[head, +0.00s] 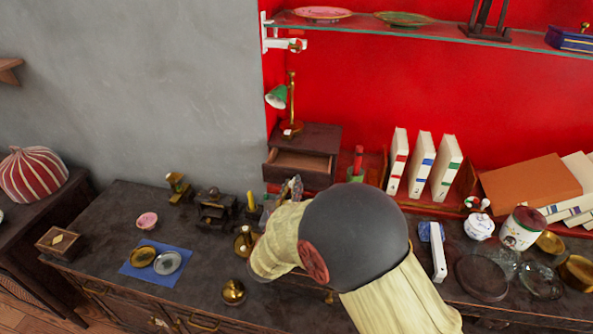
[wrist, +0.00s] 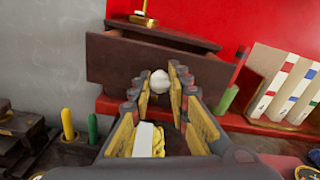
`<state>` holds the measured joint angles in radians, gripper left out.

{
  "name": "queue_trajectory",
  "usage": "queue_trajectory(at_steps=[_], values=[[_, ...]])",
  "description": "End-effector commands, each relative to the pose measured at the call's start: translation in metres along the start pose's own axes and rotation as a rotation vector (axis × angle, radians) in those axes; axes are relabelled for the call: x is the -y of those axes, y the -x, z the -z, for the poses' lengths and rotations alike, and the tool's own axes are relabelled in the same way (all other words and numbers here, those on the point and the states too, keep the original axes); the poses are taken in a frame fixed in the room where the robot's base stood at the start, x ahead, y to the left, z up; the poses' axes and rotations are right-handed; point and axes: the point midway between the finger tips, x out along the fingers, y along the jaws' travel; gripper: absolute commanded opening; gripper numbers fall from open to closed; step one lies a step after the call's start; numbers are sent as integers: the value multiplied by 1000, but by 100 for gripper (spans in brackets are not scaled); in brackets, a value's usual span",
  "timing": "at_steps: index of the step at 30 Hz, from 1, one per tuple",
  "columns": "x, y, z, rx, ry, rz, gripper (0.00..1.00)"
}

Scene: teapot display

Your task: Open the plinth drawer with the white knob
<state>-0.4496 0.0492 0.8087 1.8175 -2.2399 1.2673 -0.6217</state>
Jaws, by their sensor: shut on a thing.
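The small dark wooden plinth (head: 318,137) stands against the red wall in the head view. Its drawer (head: 302,162) is pulled out, and the lighter inside shows from above. In the wrist view the wide brown drawer front (wrist: 110,60) spans the top middle, with a gap above it below the plinth's top. The white knob (wrist: 159,80) sits on this front, between the fingertips of my gripper (wrist: 156,90). My gripper is shut on the knob.
A yellow candle (wrist: 67,124) and a green one (wrist: 93,128) stand at the lower left. A glass shelf (head: 420,30) runs above.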

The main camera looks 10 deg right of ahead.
Motion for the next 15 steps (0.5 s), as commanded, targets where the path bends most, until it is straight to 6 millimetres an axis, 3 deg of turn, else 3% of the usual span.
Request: queue_trajectory(at_steps=[4,14,15], values=[[0,19,-1,0,2,-3,0],[0,20,0,1,1,0,0],[0,20,0,1,1,0,20]])
